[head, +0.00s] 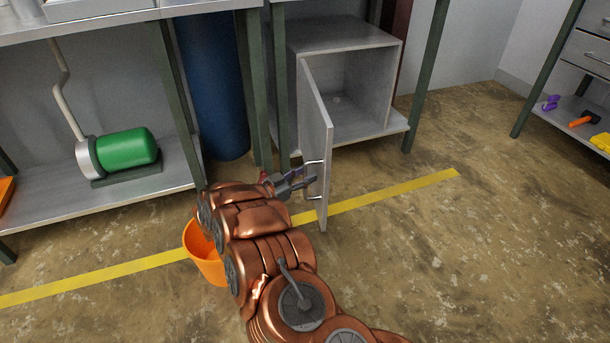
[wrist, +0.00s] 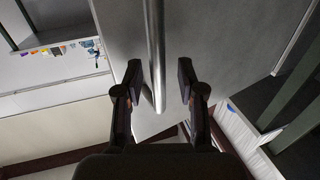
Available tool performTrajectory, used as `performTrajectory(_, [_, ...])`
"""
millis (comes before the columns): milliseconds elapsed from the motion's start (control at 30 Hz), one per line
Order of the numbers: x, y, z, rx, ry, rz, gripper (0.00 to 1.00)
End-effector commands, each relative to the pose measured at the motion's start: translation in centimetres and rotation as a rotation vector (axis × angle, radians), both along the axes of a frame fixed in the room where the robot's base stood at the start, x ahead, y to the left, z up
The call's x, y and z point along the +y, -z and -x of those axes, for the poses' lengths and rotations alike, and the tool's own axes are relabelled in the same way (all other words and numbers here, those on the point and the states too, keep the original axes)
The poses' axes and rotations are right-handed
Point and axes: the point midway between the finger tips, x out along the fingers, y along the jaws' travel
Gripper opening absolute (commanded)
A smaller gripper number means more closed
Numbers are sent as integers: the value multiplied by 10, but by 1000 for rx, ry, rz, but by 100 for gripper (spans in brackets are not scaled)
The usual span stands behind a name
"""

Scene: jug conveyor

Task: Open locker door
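The grey locker (head: 345,38) stands on a low shelf under a bench in the head view. Its door (head: 317,120) is swung well out toward me, and the inside shows, empty but for a small pale spot. My gripper (head: 298,181) is at the door's handle (head: 321,178), near the free edge. In the wrist view, the bar handle (wrist: 154,40) runs between the two fingers of my gripper (wrist: 159,72). The fingers are apart, with a gap seen on both sides of the bar. The door face (wrist: 225,45) fills much of that view.
An orange bucket (head: 207,262) stands on the floor beside my arm. A blue cylinder (head: 212,85) and a green motor (head: 127,148) are at the left. A yellow line (head: 400,190) crosses the floor. The floor at the right is clear up to a shelf with tools.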

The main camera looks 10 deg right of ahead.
Motion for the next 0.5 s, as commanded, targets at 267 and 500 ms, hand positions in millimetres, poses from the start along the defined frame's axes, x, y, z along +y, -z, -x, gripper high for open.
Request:
performTrajectory(267, [6,0,3,0,0,0,39])
performTrajectory(500, [40,0,19,-1,-2,2,39])
